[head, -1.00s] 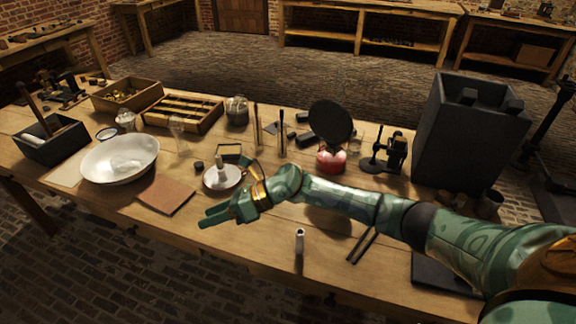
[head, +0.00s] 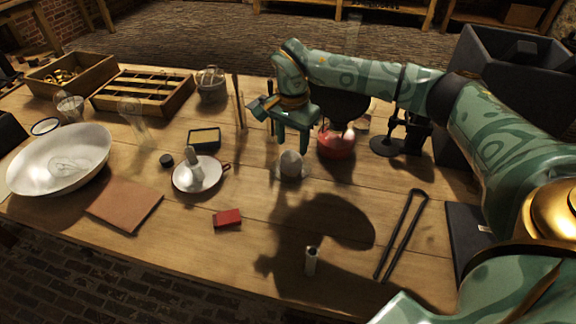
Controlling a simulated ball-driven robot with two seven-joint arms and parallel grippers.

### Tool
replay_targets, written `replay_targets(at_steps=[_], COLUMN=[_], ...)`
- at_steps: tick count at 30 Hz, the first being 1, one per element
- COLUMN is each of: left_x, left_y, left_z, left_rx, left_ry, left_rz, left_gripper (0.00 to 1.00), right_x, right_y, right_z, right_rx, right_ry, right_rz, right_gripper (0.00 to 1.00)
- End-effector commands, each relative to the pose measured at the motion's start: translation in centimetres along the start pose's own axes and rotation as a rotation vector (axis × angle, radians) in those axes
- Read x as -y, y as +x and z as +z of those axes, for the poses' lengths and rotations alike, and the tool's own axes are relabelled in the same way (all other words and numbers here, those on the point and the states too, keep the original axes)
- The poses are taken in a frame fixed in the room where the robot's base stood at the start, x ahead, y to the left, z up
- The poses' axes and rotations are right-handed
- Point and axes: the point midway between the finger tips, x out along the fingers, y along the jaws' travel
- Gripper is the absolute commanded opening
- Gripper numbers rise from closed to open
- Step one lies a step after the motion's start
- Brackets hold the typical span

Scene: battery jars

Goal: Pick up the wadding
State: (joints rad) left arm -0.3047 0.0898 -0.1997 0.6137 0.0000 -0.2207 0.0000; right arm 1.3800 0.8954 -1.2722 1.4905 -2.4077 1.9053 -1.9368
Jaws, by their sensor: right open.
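A small rounded, pale grey-white lump (head: 290,163), which looks like the wadding, sits on a small clear or pale dish (head: 303,172) near the middle of the table. My right gripper (head: 293,145) points down just above the lump, with its fingers open. I cannot tell whether the fingertips touch it. My left gripper is not in view.
The front middle table is fairly clear.

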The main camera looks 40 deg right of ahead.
Motion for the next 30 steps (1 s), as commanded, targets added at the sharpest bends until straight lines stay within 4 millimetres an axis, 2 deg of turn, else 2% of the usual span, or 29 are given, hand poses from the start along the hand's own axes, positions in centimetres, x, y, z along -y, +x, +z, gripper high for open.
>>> replay_targets(at_steps=[1, 8, 16, 24, 27, 29, 30], left_x=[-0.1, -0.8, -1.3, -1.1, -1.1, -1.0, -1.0], left_y=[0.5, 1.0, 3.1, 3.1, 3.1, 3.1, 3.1], left_z=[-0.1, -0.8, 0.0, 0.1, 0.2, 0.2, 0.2], left_rx=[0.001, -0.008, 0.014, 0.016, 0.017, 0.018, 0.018], left_ry=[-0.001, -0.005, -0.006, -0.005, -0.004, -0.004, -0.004], left_rz=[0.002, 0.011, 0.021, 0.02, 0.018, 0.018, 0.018], left_gripper=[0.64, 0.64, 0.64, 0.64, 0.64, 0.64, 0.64], right_x=[0.0, 0.1, 0.1, 0.2, 0.2, 0.2, 0.2], right_y=[1.2, 2.6, 7.0, 7.1, 7.1, 7.1, 7.1], right_z=[0.1, 0.1, 0.0, -0.1, -0.1, -0.1, -0.1], right_rx=[0.002, 0.002, 0.003, 0.001, 0.001, 0.001, 0.001], right_ry=[0.0, -0.001, 0.0, 0.0, 0.0, 0.0, 0.0], right_rz=[0.003, -0.001, 0.003, -0.003, -0.003, -0.003, -0.003], right_gripper=[0.49, 0.49, 0.49, 0.49, 0.22, 0.22, 0.18])
